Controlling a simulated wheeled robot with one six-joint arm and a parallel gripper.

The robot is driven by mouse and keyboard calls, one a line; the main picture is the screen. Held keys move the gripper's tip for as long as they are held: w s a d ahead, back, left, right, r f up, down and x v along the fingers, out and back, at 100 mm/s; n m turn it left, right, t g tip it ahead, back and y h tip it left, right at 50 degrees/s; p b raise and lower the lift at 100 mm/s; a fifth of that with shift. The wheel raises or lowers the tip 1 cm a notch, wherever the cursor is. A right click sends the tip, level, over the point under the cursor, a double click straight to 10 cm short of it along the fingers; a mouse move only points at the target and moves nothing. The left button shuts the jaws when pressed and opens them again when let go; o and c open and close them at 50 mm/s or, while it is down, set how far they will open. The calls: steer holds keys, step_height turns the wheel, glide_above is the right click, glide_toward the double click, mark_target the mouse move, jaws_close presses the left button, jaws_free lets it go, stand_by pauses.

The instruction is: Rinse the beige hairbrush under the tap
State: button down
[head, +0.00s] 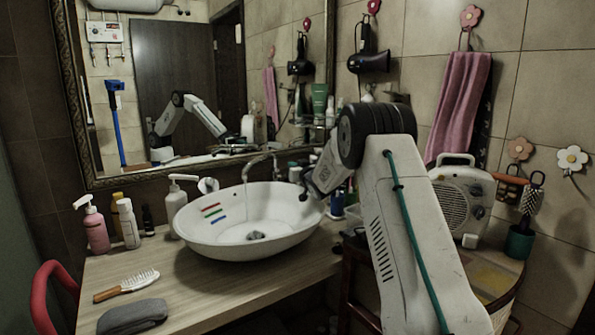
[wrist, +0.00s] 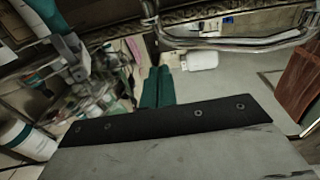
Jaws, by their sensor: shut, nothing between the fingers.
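A hairbrush (head: 127,286) with an orange-brown handle and a pale bristled head lies on the wooden counter at the left front in the head view, apart from my gripper. The chrome tap (head: 262,160) rises behind the basin. My gripper (head: 312,194) is beside the basin's right rim, partly hidden by my arm. In the wrist view its teal fingers (wrist: 158,88) are together with nothing between them. A chrome pipe (wrist: 240,42) shows above them.
A grey folded cloth (head: 133,316) lies in front of the hairbrush. Pump and squeeze bottles (head: 95,226) stand behind it, and a white pump bottle (head: 177,200) stands at the basin's left. A heater (head: 460,205) and a cup (head: 519,242) holding another brush are at the right.

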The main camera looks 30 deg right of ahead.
steer(key=w, duration=0.5)
steer(key=shift+d, duration=0.15)
steer(key=shift+w+f, duration=0.15)
steer(key=shift+w, duration=0.1)
steer(key=shift+s+f, duration=0.35)
steer(key=shift+f, duration=0.5)
steer(key=shift+s+f, duration=0.3)
steer(key=shift+f, duration=0.5)
steer(key=shift+f, duration=0.1)
steer(key=shift+s+f, duration=0.2)
steer(key=shift+f, duration=0.4)
